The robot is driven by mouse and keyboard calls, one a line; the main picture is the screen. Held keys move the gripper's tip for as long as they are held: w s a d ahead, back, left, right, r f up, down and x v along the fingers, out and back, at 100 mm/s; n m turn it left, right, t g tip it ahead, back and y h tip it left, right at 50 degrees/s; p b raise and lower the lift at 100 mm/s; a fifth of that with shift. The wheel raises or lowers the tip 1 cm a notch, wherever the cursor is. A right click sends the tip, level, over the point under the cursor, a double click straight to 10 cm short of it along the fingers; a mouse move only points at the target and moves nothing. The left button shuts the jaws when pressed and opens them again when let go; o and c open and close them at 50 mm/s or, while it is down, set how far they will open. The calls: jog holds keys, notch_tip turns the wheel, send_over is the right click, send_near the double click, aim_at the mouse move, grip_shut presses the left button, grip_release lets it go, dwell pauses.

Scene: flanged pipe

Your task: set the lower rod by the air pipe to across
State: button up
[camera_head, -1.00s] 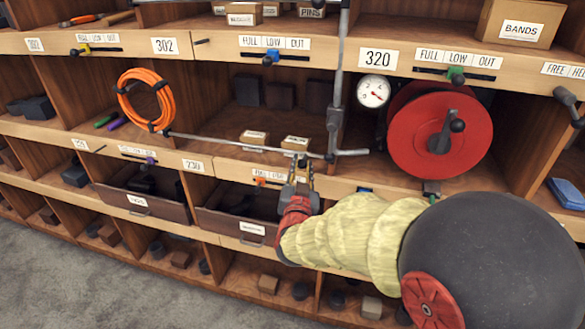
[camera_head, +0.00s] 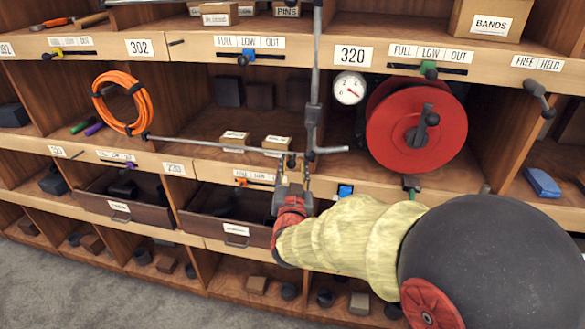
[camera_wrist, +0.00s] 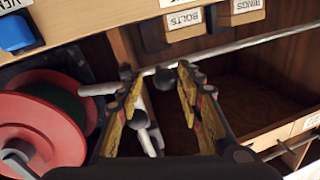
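The air pipe (camera_head: 315,75) stands upright in front of the shelves. The lower rod (camera_head: 215,145) runs roughly level to the left from near the pipe, across the opening of the middle bay. A short grey stub (camera_head: 331,150) sticks out to the right of the pipe. The rod crosses the wrist view (camera_wrist: 235,48), with a dark round knob (camera_wrist: 164,77) near my fingertips. My gripper (camera_head: 293,170) is open and empty, just below the rod's pipe end and left of the pipe. Its two yellow-padded fingers are apart in the wrist view (camera_wrist: 158,90). Contact with the knob cannot be told.
A red hose reel (camera_head: 390,125) and a pressure gauge (camera_head: 349,88) sit right of the pipe. An orange coil (camera_head: 122,102) hangs at left. Small boxes (camera_head: 277,144) stand behind the rod. An open drawer (camera_head: 205,222) lies below. Slider knobs line the shelf edges.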

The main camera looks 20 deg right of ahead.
jog(key=shift+o, duration=0.2)
jog(key=shift+a, duration=0.1)
jog(key=shift+s+a, duration=0.1)
jog(key=shift+s, duration=0.15)
jog(key=v, duration=1.1)
jog(key=shift+s, duration=0.15)
